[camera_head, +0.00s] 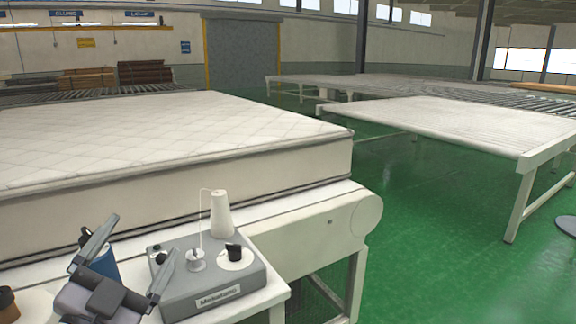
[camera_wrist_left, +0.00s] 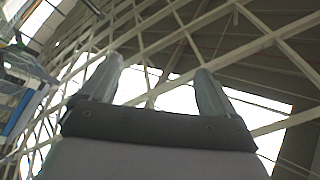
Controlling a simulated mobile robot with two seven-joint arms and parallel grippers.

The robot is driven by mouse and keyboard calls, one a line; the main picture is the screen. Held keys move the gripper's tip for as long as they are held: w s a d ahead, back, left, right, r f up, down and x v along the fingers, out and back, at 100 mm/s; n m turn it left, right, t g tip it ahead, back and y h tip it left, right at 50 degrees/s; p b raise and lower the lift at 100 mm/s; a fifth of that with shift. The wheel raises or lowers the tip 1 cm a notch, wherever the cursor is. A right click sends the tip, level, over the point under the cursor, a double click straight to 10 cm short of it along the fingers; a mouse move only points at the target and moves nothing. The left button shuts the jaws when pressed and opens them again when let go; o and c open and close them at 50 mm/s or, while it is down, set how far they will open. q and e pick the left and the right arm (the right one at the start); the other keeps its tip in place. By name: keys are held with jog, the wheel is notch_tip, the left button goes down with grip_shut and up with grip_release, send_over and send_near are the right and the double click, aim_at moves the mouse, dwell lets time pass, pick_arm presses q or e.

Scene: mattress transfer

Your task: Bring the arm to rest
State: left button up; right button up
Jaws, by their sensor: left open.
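My left gripper (camera_head: 131,262) shows at the lower left of the head view, fingers pointing up, in front of a small side table. Its two grey fingers stand apart with nothing between them. In the left wrist view the left gripper (camera_wrist_left: 152,88) also shows open and empty, against the roof beams and skylights. My right gripper is in neither view.
A white quilted mattress (camera_head: 180,135) lies on a conveyor (camera_head: 340,215). A grey winding machine (camera_head: 212,280) with a white thread cone (camera_head: 221,215) stands close right of my left gripper. A blue cylinder (camera_head: 103,262) is behind the fingers.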

pick_arm(q)
jog(key=s+a+f+n+g+y, duration=0.1)
jog(key=s+f+n+g+y, duration=0.15)
jog(key=f, duration=0.35)
jog(key=s+a+f+n+g+y, duration=0.1)
jog(key=s+a+f+n+g, duration=0.15)
jog(key=f, duration=0.45)
jog(key=s+f+n+g+y, duration=0.1)
jog(key=f+n+g+y, duration=0.1)
jog(key=f+g, duration=0.3)
jog(key=s+d+f+n+g+h, duration=0.1)
jog(key=s+f+g+h, duration=0.1)
jog(key=s+f+g, duration=0.95)
jog(key=w+d+f+t+h+p, duration=0.1)
jog(key=d+f+t+p, duration=0.2)
jog(key=f+t, duration=0.4)
jog(key=shift+w+t+p, duration=0.3)
jog(key=shift+t, duration=1.45)
jog(key=shift+d+f+h, duration=0.1)
jog(key=shift+h, duration=0.15)
